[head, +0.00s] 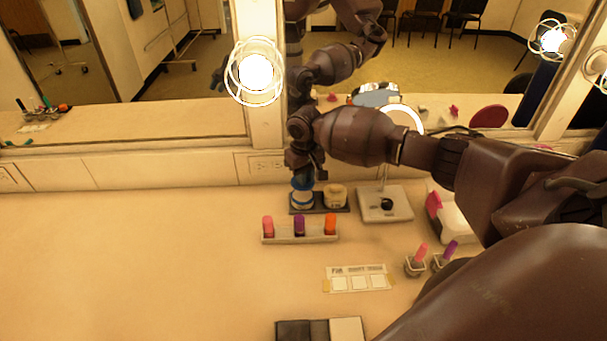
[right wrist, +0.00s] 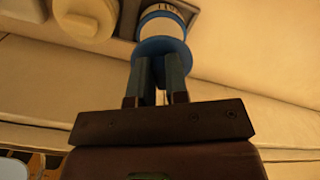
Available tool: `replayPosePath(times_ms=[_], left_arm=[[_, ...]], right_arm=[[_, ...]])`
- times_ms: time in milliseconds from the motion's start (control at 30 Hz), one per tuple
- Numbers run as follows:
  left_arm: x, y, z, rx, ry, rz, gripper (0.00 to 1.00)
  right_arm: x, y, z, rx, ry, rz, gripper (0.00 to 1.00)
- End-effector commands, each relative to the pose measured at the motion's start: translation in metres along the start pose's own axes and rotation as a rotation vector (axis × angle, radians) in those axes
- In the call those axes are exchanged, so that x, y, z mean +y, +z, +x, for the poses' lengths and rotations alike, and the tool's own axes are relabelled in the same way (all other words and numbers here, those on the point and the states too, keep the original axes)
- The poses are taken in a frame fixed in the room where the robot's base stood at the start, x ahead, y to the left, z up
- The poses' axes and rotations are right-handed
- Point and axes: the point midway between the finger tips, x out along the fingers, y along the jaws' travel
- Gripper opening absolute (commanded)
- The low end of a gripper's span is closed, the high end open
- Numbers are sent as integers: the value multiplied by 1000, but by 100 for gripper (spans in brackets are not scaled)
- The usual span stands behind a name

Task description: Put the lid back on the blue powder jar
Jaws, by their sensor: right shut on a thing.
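The blue powder jar (head: 302,200) is a small white pot with blue on it, standing at the left of a small dark tray (head: 322,210) near the mirror wall. My right gripper (head: 303,174) points down over it. In the right wrist view my right gripper (right wrist: 161,72) is shut on the round blue lid (right wrist: 160,47). The lid lines up with the jar (right wrist: 160,28) or nearly so. I cannot tell whether it touches the rim or hovers just above. In the head view the lid (head: 302,184) is partly hidden by the gripper. My left gripper is not in view.
A cream jar (head: 335,195) stands close right of the blue jar. A lipstick rack (head: 300,237) stands in front. A mirror stand base (head: 385,205) and a tissue box (head: 455,220) are to the right. The counter's left side is clear.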

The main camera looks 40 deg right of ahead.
Motion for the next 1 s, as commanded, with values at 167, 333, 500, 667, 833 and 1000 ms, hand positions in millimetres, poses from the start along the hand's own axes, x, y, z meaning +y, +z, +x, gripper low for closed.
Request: replayPosePath(times_ms=[167, 333, 500, 667, 833, 1000], left_arm=[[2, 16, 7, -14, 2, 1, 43], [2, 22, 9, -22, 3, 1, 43], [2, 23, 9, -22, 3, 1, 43], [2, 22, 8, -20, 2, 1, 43], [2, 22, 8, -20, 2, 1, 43], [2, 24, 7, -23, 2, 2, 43]], right_arm=[[0, 0, 16, -2, 0, -1, 0], [0, 0, 25, -2, -1, 0, 0], [0, 0, 35, 0, 0, 0, 0], [0, 0, 40, 0, 0, 0, 0], [0, 0, 40, 1, 0, 0, 0], [0, 0, 40, 1, 0, 0, 0]])
